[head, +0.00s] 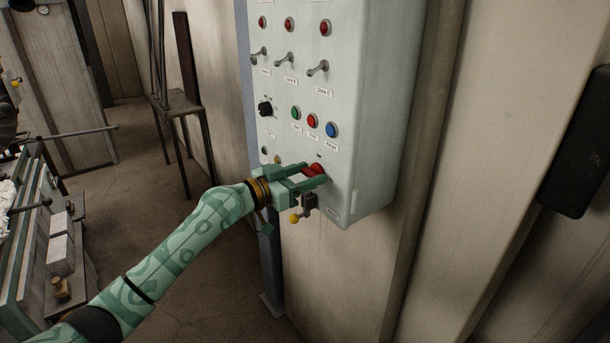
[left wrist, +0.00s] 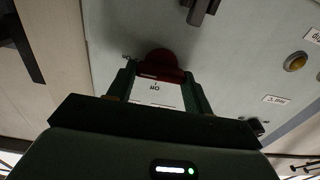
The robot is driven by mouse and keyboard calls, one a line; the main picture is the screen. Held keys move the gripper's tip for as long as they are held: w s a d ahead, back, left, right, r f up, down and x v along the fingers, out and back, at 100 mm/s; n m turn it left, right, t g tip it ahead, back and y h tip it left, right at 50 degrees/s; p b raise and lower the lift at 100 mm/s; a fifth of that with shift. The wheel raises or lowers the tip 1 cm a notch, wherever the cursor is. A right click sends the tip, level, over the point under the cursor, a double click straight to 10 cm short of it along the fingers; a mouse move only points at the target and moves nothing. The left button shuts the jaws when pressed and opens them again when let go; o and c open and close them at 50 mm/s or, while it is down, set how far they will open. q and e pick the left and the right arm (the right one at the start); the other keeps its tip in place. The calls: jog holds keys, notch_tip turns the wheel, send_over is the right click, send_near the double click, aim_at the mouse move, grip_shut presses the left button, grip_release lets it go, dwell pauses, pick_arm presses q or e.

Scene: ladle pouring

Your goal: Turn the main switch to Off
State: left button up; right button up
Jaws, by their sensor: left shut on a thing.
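The main switch is a red rotary knob (head: 315,168) low on the pale control cabinet (head: 385,100), near its bottom edge. My left gripper (head: 317,175) comes in from the left and is shut on this red knob, one finger on each side. In the left wrist view the red knob (left wrist: 161,62) sits between the fingertips of my left gripper (left wrist: 162,78). A small white label (left wrist: 155,92) shows upside down between the fingers. The fingers hide part of the knob, and I cannot tell its exact setting. My right gripper is not in view.
Green (head: 296,112), red (head: 313,120) and blue (head: 331,129) buttons, a black knob (head: 265,108) and several toggle levers are above on the cabinet. A workbench (head: 30,255) stands at the left.

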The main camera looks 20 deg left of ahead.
pick_arm(q)
jog(key=shift+n, duration=0.4)
jog(key=n, duration=0.2)
jog(key=shift+a+n, duration=0.1)
jog(key=shift+n, duration=0.3)
jog(key=n, duration=0.4)
jog(key=shift+w+n, duration=0.1)
jog(key=shift+n, duration=0.2)
jog(key=n, duration=0.4)
jog(key=shift+a+n+p, duration=0.1)
jog(key=shift+n+p, duration=0.2)
jog(key=n+p, duration=0.1)
jog(key=n, duration=0.4)
jog(key=shift+f, duration=0.2)
jog(key=o, duration=1)
jog(key=shift+a, duration=0.1)
